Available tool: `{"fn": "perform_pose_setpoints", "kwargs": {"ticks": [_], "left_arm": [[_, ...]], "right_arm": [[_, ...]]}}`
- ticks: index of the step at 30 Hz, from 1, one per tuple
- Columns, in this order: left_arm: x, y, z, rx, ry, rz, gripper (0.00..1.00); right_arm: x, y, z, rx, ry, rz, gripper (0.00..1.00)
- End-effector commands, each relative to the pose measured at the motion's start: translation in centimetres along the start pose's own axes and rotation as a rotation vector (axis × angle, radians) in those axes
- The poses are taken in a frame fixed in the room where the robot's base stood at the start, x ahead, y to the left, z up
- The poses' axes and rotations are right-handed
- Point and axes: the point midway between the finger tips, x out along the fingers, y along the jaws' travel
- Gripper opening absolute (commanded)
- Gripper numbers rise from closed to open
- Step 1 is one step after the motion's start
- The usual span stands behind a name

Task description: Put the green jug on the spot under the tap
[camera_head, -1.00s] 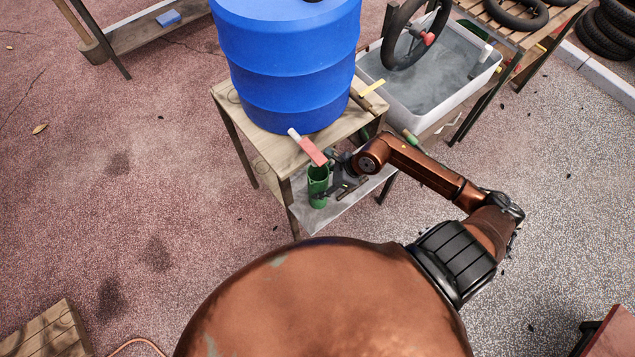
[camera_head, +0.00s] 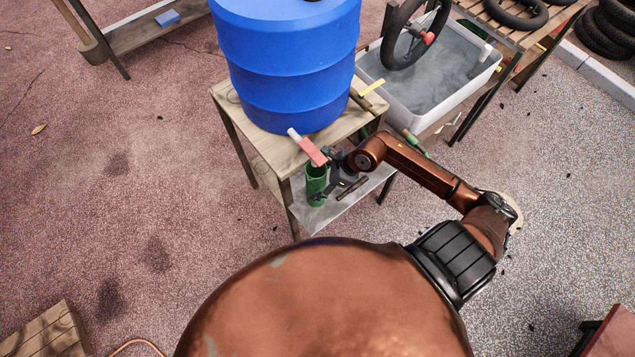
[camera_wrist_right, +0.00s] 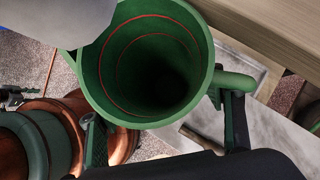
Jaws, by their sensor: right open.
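The green jug (camera_head: 316,188) stands upright at the front of the grey lower shelf (camera_head: 338,206), below the pink and white tap (camera_head: 312,152) of the blue barrel (camera_head: 290,70). The tap hides part of its top. My right gripper (camera_head: 335,172) is open at the jug's right side. In the right wrist view I look down into the open mouth of the jug (camera_wrist_right: 112,62), with its handle (camera_wrist_right: 235,80) at right. The fingers of the right gripper (camera_wrist_right: 165,135) show on either side; I cannot tell whether they touch it. My left gripper is out of view.
The barrel rests on a wooden stand (camera_head: 292,160) whose top overhangs the shelf. A water-filled tub (camera_head: 430,80) with a wheel stands behind at right. The ground at left is open.

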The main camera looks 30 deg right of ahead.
Motion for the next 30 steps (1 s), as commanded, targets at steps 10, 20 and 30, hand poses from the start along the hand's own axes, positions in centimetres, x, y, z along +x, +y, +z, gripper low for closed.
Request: {"fn": "perform_pose_setpoints", "kwargs": {"ticks": [10,20,30], "left_arm": [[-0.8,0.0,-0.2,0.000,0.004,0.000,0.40],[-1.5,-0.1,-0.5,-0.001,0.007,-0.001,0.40],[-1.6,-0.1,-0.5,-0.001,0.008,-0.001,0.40]], "right_arm": [[-4.6,-0.1,0.0,-0.003,0.003,-0.004,0.62],[-10.6,0.0,0.0,-0.001,0.003,-0.002,0.62],[-12.1,0.0,0.1,-0.001,0.000,0.000,0.62]]}}
